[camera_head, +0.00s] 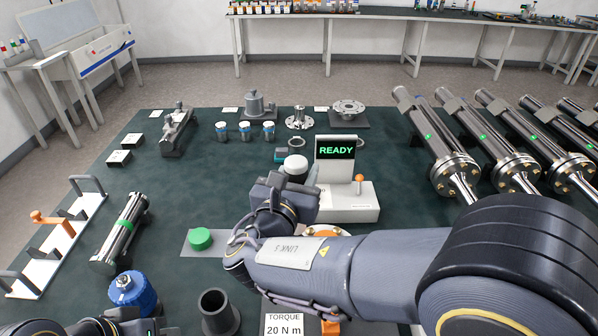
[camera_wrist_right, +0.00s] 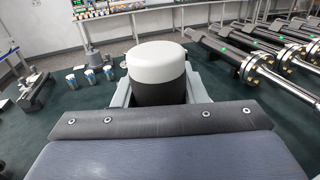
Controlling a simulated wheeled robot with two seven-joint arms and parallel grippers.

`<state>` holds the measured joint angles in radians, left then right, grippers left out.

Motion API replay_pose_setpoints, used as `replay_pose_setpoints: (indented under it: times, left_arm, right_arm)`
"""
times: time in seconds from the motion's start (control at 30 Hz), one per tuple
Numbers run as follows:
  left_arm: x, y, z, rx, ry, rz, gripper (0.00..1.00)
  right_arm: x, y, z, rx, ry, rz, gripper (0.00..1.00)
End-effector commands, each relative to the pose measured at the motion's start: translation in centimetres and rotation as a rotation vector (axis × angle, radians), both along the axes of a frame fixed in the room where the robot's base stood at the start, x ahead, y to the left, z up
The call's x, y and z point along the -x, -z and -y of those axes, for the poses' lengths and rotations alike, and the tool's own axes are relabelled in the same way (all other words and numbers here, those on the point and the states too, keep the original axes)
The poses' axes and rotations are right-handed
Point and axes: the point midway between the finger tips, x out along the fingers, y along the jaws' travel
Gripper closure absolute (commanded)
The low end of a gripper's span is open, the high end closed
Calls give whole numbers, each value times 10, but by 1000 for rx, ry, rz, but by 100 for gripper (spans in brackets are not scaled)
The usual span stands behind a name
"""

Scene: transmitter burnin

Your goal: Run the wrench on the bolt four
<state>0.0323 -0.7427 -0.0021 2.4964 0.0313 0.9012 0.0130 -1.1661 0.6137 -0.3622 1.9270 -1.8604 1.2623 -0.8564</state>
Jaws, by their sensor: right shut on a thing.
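My right gripper (camera_head: 299,182) is over the middle of the dark green table, and its fingers also show in the wrist view (camera_wrist_right: 158,94). It is shut on a dark cylindrical tool with a white rounded cap (camera_head: 295,164), seen upright between the fingers in the wrist view (camera_wrist_right: 157,66). I take this for the wrench; its lower end is hidden by my gripper and arm. I cannot pick out bolt four. My right forearm covers the area below the gripper. A dark part at the bottom left edge (camera_head: 110,326) looks like my left gripper; its fingers cannot be made out.
A grey box with a READY screen (camera_head: 335,152) and orange-tipped lever stands just right of the gripper. A green button (camera_head: 200,239) is to its left. Several steel cylinders (camera_head: 437,150) line the right. A TORQUE 20 N m sign (camera_head: 284,325) is in front.

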Motion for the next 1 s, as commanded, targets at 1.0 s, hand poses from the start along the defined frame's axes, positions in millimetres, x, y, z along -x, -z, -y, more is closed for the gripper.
replay_pose_setpoints:
  times: [1.0]
  left_arm:
    - [0,9,0,0,0,0,100]
  right_arm:
    - [0,12,0,0,0,2,91]
